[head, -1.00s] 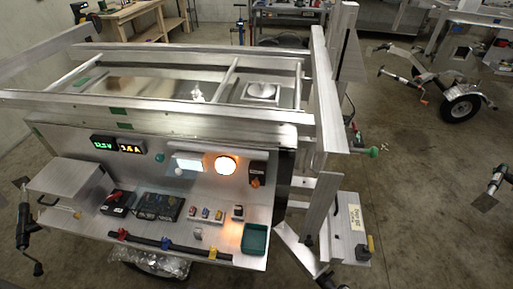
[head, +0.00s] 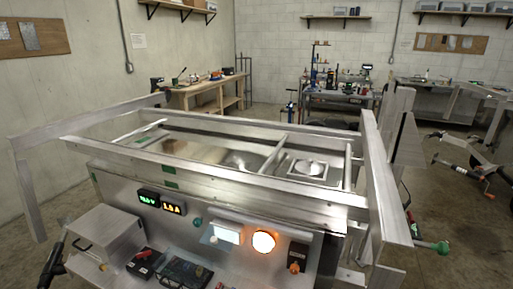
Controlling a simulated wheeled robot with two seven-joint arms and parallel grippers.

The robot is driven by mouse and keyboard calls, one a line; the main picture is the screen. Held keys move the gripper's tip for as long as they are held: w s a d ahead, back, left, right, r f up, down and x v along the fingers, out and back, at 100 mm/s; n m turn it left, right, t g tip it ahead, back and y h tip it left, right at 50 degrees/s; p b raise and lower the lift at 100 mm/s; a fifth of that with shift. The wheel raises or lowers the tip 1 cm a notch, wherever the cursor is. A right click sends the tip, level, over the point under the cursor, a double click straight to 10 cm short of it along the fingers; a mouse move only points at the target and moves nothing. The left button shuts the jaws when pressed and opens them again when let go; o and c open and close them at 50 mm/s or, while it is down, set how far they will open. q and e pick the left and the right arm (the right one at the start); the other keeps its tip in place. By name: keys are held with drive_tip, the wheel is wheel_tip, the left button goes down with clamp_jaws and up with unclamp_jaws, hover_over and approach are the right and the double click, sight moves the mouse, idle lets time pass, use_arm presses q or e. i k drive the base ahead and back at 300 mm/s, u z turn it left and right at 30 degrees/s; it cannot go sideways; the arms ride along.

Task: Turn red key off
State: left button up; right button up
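A black switch block (head: 298,255) is mounted on the metal front panel, right of the glowing orange lamp (head: 264,242). A small orange-red knob or key (head: 294,267) sits on it; it looks like the red key, but its turned position is too small to tell. A small red part (head: 143,254) also shows on the black box at the lower left of the panel. Neither of my grippers is in view.
Two lit displays (head: 160,203) and a bright white light (head: 227,233) are on the panel. A metal box (head: 105,232) stands at left. The trailer's frame rail (head: 215,185) runs above the panel. A workbench (head: 205,90) stands behind.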

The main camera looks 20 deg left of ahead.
sight(144, 254)
drive_tip(key=u, duration=3.1)
drive_tip(key=i, duration=1.4)
drive_tip(key=z, duration=3.3)
